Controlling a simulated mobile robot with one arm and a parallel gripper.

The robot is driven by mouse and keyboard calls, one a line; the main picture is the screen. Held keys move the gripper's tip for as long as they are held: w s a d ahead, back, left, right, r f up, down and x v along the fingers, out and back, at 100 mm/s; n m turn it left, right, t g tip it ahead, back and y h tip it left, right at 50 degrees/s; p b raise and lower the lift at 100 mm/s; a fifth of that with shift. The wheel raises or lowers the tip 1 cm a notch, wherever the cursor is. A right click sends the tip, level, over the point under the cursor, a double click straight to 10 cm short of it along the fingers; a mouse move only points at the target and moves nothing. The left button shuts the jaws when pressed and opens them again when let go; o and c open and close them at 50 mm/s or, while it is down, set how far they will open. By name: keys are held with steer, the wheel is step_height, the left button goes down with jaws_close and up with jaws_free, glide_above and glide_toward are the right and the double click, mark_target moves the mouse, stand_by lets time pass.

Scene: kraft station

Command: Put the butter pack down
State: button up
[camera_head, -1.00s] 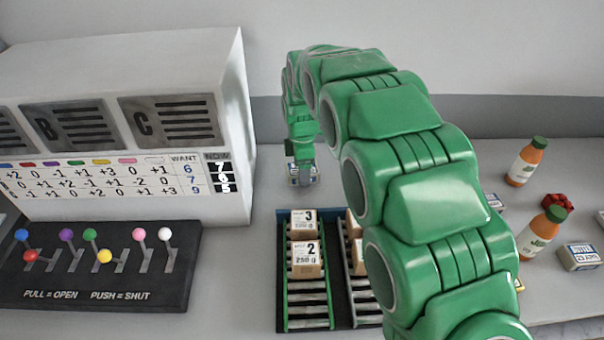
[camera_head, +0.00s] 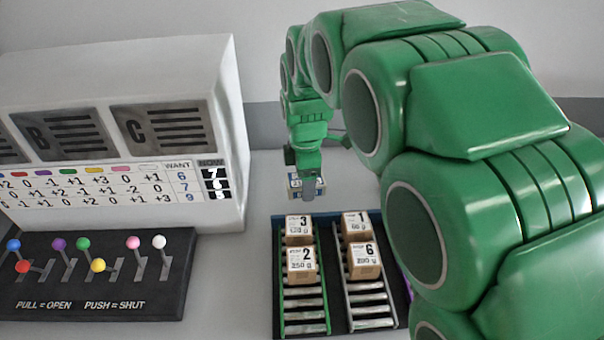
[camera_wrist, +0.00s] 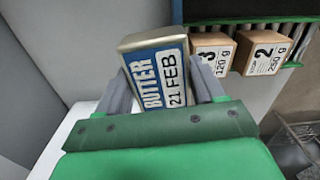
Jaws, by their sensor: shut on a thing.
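The butter pack (camera_wrist: 157,75) is a blue, white and gold box marked "BUTTER" and "21 FEB" in the wrist view. My gripper (camera_wrist: 165,95) is shut on it, with one finger on each side. In the head view the butter pack (camera_head: 294,186) shows partly behind my gripper (camera_head: 308,190), just beyond the far edge of the dark rack. I cannot tell whether the pack touches the table.
A dark rack (camera_head: 341,293) with two roller lanes stands in front of the gripper, holding several numbered cardboard boxes. A white machine (camera_head: 120,80) and a black lever panel (camera_head: 90,306) stand at left. Bare table lies between machine and rack.

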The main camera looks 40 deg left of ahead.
steer(key=shift+s+d+r, duration=0.35)
steer(key=shift+s+d, duration=0.05)
steer(key=shift+d, duration=0.2)
steer(key=shift+s+d+r, duration=0.3)
steer(key=shift+s+d, duration=0.05)
steer(key=shift+d, duration=0.2)
steer(key=w+d+m, duration=0.1)
steer(key=w+d, duration=0.1)
steer(key=w, duration=0.7)
steer(key=w+d, duration=0.2)
steer(key=w, duration=0.6)
glide_toward(351, 163)
steer(key=shift+s+d+f, duration=0.7)
steer(key=shift+s, duration=0.1)
steer(key=shift+w+a+f, duration=0.35)
steer(key=shift+w+f, duration=0.05)
steer(key=shift+f, duration=0.05)
steer(key=shift+w+a+f, duration=0.1)
steer(key=shift+w+f, duration=0.1)
steer(key=shift+f, duration=0.15)
steer(key=shift+w+a+f, duration=0.1)
steer(key=shift+f, duration=1.6)
